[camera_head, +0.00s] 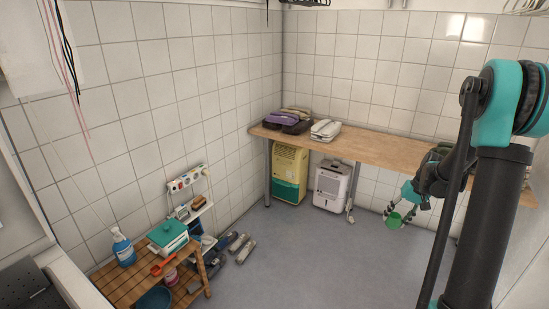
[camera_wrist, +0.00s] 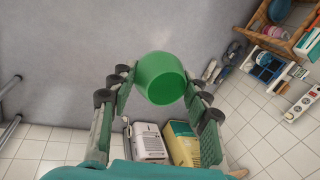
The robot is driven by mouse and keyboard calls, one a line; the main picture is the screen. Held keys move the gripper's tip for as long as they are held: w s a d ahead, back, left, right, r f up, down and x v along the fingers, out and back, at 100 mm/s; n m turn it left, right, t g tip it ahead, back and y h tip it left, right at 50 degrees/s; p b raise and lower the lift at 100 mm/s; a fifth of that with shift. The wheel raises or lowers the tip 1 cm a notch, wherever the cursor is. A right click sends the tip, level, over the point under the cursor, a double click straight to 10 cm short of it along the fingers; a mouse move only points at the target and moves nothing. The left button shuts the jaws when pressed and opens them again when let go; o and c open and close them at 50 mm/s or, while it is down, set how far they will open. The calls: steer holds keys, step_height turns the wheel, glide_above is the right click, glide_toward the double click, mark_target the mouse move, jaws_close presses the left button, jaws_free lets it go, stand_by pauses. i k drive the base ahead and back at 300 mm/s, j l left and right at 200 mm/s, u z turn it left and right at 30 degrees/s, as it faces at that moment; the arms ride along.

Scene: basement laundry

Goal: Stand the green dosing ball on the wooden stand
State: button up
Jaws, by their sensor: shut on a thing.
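The green dosing ball (camera_head: 394,220) is held in my gripper (camera_head: 400,209) at the right of the head view, in the air over the grey floor. In the wrist view the ball (camera_wrist: 162,77) sits between the two fingers of my gripper (camera_wrist: 160,92), with its round opening showing. A slatted wooden stand (camera_head: 118,283) is at the lower left of the head view, far from my gripper. It also shows at the top right of the wrist view (camera_wrist: 283,46).
A long wooden counter (camera_head: 375,149) runs along the back wall. The middle floor (camera_head: 310,255) is clear.

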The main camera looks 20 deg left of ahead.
mark_target(136, 287)
steer(key=i+u, duration=0.25)
steer(key=u, duration=0.15)
steer(key=i+u, duration=0.3)
steer(key=u, duration=0.15)
steer(key=i+u, duration=0.25)
steer(key=u, duration=0.15)
steer(key=i+l+u, duration=0.2)
steer(key=u, duration=0.2)
steer(key=i+l+u, duration=0.4)
steer(key=i, duration=0.1)
